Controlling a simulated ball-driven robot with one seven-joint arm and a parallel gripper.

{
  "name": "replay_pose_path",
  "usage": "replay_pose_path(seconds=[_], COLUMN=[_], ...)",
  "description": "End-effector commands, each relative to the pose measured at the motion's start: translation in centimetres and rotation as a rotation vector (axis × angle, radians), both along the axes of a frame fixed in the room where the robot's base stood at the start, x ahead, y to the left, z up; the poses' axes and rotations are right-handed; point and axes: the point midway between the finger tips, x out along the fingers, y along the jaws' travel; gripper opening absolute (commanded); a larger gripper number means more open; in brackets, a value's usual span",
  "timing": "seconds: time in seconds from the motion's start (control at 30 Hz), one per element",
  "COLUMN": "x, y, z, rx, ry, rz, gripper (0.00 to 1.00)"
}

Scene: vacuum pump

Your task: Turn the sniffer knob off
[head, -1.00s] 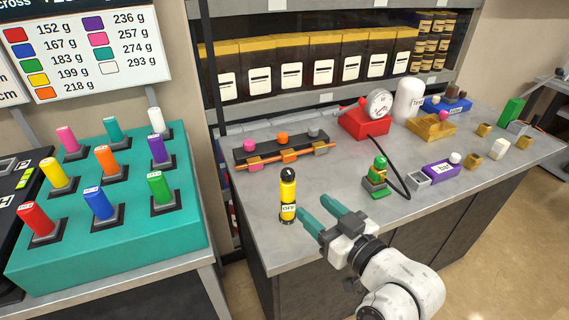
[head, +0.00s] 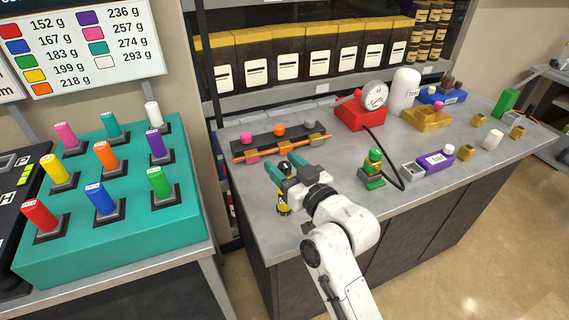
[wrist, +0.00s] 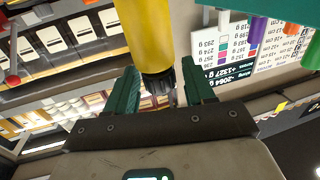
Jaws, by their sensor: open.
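The sniffer (head: 283,208) is a yellow upright cylinder with a black band, standing near the front left of the grey bench. Its black knob (head: 284,167) is on top. My gripper (head: 282,165) is open, its two green fingers on either side of the knob in the head view. In the wrist view the yellow sniffer body (wrist: 143,35) comes in from the top, and its dark knob (wrist: 158,82) lies between the spread fingers. I cannot tell whether either finger touches it. My gripper hides part of the body and its label in the head view.
Behind is a black rack (head: 262,142) with coloured pegs and an orange bar. A green figure (head: 372,168) stands to the right, with a purple box (head: 436,160) beyond. A red gauge base (head: 358,116) is at the back. A teal peg box (head: 112,225) stands left.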

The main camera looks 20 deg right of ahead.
Motion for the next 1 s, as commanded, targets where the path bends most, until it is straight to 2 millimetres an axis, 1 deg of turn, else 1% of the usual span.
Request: replay_pose_path(seconds=[0.27,0.77,1.0], x=[0.08,0.05,0.15], y=[0.04,0.03,-0.17], z=[-0.03,-0.04,0.07], rx=[0.0,-0.001,0.001], ry=[0.001,0.001,0.009], rz=[0.0,0.0,-0.03], gripper=[0.52,0.05,0.04])
